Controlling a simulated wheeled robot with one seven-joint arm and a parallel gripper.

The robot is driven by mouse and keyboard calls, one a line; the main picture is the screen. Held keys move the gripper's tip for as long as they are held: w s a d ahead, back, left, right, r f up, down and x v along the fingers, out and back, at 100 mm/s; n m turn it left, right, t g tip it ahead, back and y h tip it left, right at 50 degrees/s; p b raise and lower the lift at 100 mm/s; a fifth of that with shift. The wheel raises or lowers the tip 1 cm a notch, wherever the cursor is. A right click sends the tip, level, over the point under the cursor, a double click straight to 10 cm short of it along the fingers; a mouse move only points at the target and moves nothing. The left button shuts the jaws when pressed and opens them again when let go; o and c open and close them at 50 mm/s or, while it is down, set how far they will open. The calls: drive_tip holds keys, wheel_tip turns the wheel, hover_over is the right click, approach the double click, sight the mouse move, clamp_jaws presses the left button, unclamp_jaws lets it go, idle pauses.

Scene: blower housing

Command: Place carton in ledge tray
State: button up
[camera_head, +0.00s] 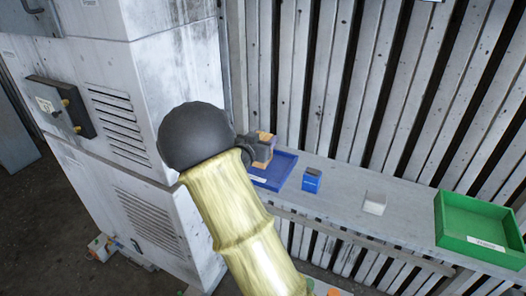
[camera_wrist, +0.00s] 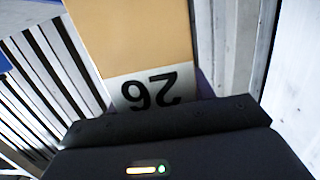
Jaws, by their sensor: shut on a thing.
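My gripper (camera_head: 258,150) is shut on a tan carton (camera_head: 268,137), which is mostly hidden behind it in the head view. In the wrist view the carton (camera_wrist: 130,35) fills the upper middle, with a white label reading 26 upside down. My dark gripper body (camera_wrist: 165,125) covers its lower end. A shallow blue tray (camera_head: 282,178) with a white label sits on the ledge (camera_head: 340,195). The carton appears over the tray's back left part; I cannot tell whether it touches the tray.
A small blue box (camera_head: 311,180) stands right of the blue tray. A whitish block (camera_head: 375,203) and a deep green tray (camera_head: 481,231) are farther right on the ledge. A grey cabinet (camera_head: 150,95) stands close on the left. A slatted metal wall (camera_head: 330,75) rises behind.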

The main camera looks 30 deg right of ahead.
drive_tip(key=shift+f, duration=0.15)
wheel_tip(320, 180, down, 4)
drive_tip(key=shift+r, duration=0.2)
idle(0.4)
drive_tip(key=o, duration=1.1)
drive_tip(key=v, duration=1.2)
drive_tip(key=shift+b, duration=0.4)
